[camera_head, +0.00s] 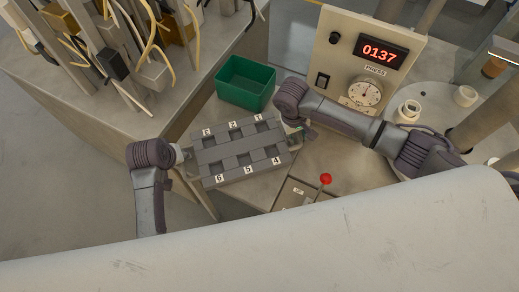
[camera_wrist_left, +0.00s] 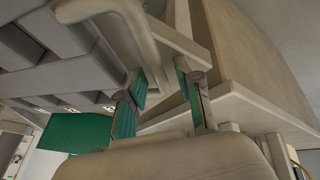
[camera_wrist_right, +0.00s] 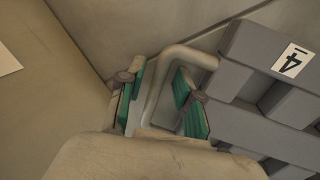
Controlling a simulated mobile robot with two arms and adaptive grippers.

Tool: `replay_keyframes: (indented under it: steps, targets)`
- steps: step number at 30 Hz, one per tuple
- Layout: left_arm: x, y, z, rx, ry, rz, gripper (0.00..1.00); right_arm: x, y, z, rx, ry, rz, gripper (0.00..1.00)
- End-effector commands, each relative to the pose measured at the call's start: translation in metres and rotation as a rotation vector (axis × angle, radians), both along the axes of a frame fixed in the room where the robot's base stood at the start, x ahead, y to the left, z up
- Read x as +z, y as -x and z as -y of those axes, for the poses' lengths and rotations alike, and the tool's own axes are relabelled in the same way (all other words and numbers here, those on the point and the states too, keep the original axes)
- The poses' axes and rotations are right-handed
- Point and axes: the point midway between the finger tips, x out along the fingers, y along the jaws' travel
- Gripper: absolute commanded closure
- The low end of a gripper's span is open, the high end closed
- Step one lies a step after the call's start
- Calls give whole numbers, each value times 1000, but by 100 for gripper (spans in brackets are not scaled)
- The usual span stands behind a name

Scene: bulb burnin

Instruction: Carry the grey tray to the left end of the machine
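The grey tray (camera_head: 213,154) has slots in two rows with number labels 1 to 6 and a bar handle at each end. It lies level over the bench in the head view; whether it touches the bench is unclear. My left gripper (camera_head: 186,155) is at its left end. In the left wrist view, the fingers (camera_wrist_left: 160,72) stand apart, with the pale handle (camera_wrist_left: 142,35) reaching between them. My right gripper (camera_head: 303,132) is at the right end. In the right wrist view, its fingers (camera_wrist_right: 160,80) stand apart on both sides of the handle (camera_wrist_right: 182,55). The slots look empty.
A green bin (camera_head: 245,83) stands behind the tray. The machine panel (camera_head: 340,75) reads 0137 above a dial. White sockets (camera_head: 408,111) sit on a round plate at right. Cables and posts crowd the left bench.

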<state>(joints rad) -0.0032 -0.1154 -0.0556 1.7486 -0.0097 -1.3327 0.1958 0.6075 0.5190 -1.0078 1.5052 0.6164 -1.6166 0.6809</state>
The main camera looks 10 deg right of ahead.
Motion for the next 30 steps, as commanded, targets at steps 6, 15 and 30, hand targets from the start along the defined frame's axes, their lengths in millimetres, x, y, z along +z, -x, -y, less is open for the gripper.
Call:
replay_keyframes:
  steps: [6, 15, 30]
  targets:
    - [0, 0, 0, 0, 0, 0, 62, 0, 0, 0, 0, -1, 0, 62]
    - [25, 10, -3, 0, 0, 4, 62, 0, 0, 0, 1, -1, 0, 62]
    - [105, 46, -14, -1, 0, 2, 62, 0, 0, -1, 1, -1, 0, 62]
